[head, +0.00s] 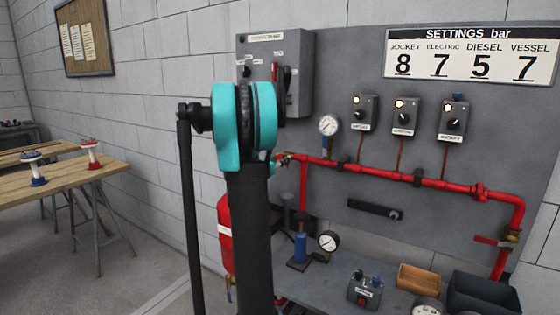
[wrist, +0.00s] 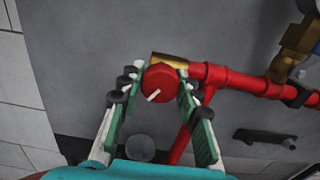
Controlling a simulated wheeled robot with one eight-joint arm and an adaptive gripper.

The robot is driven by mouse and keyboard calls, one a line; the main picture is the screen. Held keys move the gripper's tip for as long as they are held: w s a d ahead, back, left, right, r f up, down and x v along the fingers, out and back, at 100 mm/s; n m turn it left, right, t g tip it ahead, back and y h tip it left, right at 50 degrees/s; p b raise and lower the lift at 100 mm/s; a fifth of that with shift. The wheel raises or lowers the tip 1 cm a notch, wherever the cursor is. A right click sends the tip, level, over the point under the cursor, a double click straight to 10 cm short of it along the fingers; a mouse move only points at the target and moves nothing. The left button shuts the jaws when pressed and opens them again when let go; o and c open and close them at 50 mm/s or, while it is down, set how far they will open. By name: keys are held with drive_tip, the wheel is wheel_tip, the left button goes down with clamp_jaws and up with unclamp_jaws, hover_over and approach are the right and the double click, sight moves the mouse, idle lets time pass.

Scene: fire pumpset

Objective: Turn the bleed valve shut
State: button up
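The bleed valve appears to be the round red knob (wrist: 160,85) with a white pointer mark, in the wrist view. Its pointer slants down to the left. It sits by a brass fitting (wrist: 171,60) at the left end of the red pipe. My gripper (wrist: 160,88) has one green-padded finger on each side of the knob. The pads look level with its edges, but I cannot tell whether they press on it.
The red pipe (head: 400,175) runs right along the grey panel, with a gauge (head: 329,125) and several switch boxes above. A black lever bar (head: 375,209) sits below.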

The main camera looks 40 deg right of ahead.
drive_tip(key=shift+w, duration=0.1)
drive_tip(key=c, duration=0.4)
drive_tip(key=shift+o, duration=0.2)
